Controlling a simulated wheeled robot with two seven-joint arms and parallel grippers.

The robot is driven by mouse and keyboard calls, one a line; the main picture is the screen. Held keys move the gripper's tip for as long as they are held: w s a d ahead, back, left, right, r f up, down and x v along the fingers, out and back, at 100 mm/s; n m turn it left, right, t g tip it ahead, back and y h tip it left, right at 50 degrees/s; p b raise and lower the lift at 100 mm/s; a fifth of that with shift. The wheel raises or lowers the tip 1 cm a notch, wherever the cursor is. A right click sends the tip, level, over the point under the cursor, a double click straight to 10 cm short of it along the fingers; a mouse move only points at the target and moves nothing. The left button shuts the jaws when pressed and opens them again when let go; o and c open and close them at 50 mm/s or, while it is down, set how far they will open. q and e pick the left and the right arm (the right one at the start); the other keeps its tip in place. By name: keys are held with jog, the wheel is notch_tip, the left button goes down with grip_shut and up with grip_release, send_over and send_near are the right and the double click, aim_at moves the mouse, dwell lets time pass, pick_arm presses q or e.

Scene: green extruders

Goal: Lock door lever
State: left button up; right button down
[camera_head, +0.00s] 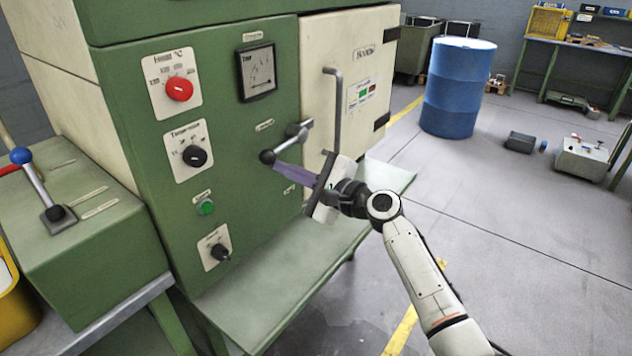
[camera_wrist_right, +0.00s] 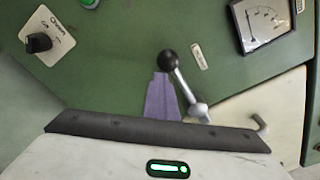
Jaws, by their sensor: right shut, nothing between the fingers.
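The door lever (camera_head: 287,142) is a short metal lever with a black ball at its lower left end, mounted on the green cabinet beside the cream door (camera_head: 364,75). The door looks closed. In the right wrist view the lever (camera_wrist_right: 184,88) stands with its ball at the top. My right gripper (camera_head: 279,168) is shut and empty, its purple fingers just below the ball in the head view. In the right wrist view the fingers (camera_wrist_right: 161,97) lie just left of the lever; I cannot tell whether they touch it. My left gripper is not in view.
A vertical door handle (camera_head: 334,110) stands out right of the lever. A green shelf (camera_head: 250,300) juts out below. Knobs and a gauge (camera_head: 257,72) sit on the panel. Another lever with a blue ball (camera_head: 36,180) is at left. A blue barrel (camera_head: 458,88) stands at right on open floor.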

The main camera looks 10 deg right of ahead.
jog(key=shift+r, duration=0.35)
notch_tip(320, 180, down, 5)
jog(key=d+b, duration=0.3)
jog(key=b, duration=0.2)
jog(key=r+p+v, duration=0.1)
jog(key=p+v, duration=0.1)
jog(key=v, duration=0.7)
